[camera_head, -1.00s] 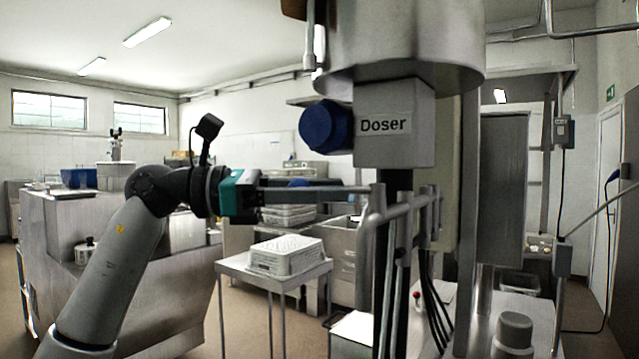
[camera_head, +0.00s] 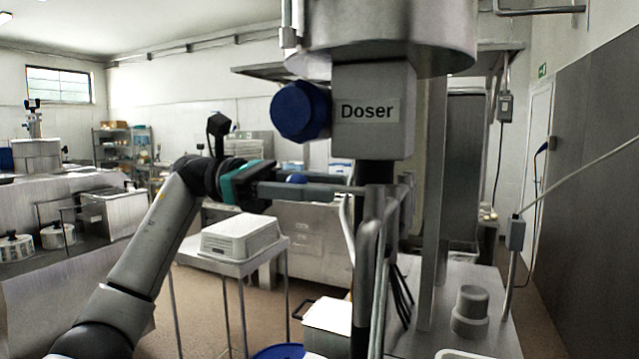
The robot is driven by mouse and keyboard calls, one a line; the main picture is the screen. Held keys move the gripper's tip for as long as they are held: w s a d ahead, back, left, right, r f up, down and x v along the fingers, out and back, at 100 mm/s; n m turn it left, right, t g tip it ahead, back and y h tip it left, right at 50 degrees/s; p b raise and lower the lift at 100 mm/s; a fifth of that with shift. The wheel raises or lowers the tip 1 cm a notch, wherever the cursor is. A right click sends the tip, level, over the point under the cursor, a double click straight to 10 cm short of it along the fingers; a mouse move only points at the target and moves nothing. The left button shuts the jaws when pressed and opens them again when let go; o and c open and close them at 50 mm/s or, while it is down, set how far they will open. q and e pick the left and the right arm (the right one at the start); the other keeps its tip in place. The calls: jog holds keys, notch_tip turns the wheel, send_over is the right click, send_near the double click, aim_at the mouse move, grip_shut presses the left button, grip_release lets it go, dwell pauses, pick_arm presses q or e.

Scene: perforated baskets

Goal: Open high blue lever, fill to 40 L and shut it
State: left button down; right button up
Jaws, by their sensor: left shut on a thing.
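The doser (camera_head: 372,115) is a grey box labelled "Doser" under a round metal vessel (camera_head: 380,40), with a big blue round knob (camera_head: 300,111) on its left side. My left gripper (camera_head: 345,192) reaches in from the left below the knob, its long grey fingers pointing right toward the upright pipes. A small blue piece (camera_head: 297,178), apparently the blue lever, shows at the fingers. The gripper is shut on it, but the fingers hide most of it. No litre reading can be made out. My right gripper is not in view.
A white perforated basket (camera_head: 240,237) stands on a small metal table (camera_head: 215,262) beyond my arm. Metal pipes (camera_head: 372,270) stand upright right of the gripper. A blue rim (camera_head: 280,352) shows at the bottom edge. A steel counter (camera_head: 450,335) lies at lower right.

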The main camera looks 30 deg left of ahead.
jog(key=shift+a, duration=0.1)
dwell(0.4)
pick_arm(q)
jog(key=c, duration=0.5)
grip_release()
jog(key=shift+w, duration=0.1)
jog(key=shift+a, duration=0.1)
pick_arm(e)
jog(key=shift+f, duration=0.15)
